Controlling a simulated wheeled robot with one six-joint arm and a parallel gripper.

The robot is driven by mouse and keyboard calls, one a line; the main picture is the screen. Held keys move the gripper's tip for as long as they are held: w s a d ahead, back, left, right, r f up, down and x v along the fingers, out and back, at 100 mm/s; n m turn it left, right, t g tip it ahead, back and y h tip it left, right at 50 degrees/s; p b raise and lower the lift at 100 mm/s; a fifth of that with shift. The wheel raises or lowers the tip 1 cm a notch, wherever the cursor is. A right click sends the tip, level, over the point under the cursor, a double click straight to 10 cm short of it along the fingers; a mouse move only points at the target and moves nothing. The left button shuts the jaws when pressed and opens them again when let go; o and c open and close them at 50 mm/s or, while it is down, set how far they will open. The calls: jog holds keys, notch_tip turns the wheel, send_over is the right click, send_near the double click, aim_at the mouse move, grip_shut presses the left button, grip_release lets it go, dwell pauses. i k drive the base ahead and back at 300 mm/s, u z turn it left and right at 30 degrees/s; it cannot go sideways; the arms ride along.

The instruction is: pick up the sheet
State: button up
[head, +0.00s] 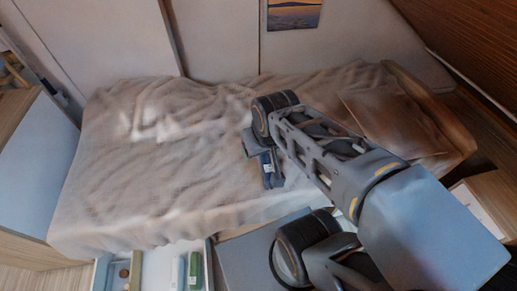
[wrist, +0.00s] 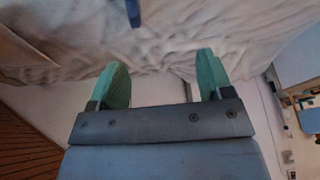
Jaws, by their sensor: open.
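A narrow dark blue item (head: 274,178) with a small pale label, which looks like a folded or rolled sheet, lies on the beige cover of the bed (head: 150,185). Part of it also shows at the top edge of the wrist view (wrist: 133,12). My gripper (wrist: 162,65) is open, its two green fingers wide apart with nothing between them. The blue item is beyond the fingertips, apart from them. In the head view my arm reaches over the bed and the gripper's end is close to the blue item; the fingers are not clear there.
An open drawer (head: 103,272) under the bed's front holds a white roll (head: 177,272), a green roll (head: 195,270) and small items. A pillow (head: 390,120) and curved wooden bed end (head: 435,105) are at the right. A white cabinet (head: 35,155) stands left.

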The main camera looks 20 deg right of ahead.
aim_at(264, 162)
jog(key=u, duration=0.95)
jog(key=k, duration=1.15)
jog(key=u, duration=0.1)
